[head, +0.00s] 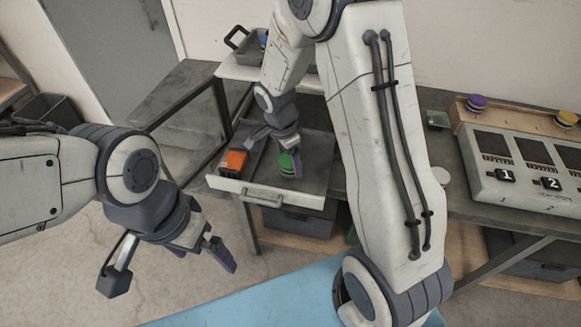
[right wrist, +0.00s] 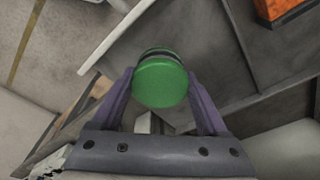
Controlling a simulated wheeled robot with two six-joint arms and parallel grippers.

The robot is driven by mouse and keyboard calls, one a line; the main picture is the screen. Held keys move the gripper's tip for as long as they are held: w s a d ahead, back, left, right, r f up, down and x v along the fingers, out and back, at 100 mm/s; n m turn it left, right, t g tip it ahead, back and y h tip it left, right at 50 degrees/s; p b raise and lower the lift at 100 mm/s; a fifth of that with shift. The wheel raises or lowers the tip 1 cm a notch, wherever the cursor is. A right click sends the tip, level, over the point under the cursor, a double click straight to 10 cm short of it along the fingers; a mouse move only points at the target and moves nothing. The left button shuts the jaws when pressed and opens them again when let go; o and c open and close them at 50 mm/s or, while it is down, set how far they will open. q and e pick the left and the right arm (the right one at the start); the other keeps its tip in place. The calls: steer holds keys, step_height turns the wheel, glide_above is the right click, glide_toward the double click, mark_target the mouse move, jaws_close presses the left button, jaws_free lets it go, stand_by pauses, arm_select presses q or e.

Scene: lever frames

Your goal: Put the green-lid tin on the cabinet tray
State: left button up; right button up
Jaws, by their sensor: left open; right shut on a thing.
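The green-lid tin (head: 286,164) is in the head view, within the outline of a pulled-out drawer (head: 230,186). My right gripper (head: 274,148) is shut on it. In the right wrist view the green lid (right wrist: 161,84) sits between the two purple fingers, with a dark band behind it. I cannot tell whether the tin touches the drawer floor. A grey tray (head: 246,48) with a dark handle stands on the white cabinet top (head: 232,72), partly hidden by my right arm. My left gripper (head: 172,272) is open and empty, low at the left.
An orange box (head: 234,160) lies in the drawer, left of the tin. A control box (head: 520,186) marked 1 and 2 stands on the bench at the right, with purple (head: 476,102) and yellow (head: 568,117) lids behind. A blue surface (head: 250,303) lies in front.

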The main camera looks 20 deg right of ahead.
mark_target(289, 162)
step_height(289, 162, down, 4)
steer(key=shift+r, duration=0.2)
steer(key=shift+f, duration=0.1)
steer(key=shift+f, duration=0.1)
steer(key=o, duration=1.4)
steer(key=shift+c, duration=0.2)
steer(key=shift+r, duration=0.3)
steer(key=r, duration=0.4)
steer(key=a+r, duration=0.1)
steer(key=r, duration=0.6)
steer(key=shift+s+a+r, duration=0.2)
steer(key=shift+a+r, duration=0.15)
steer(key=shift+r, duration=0.05)
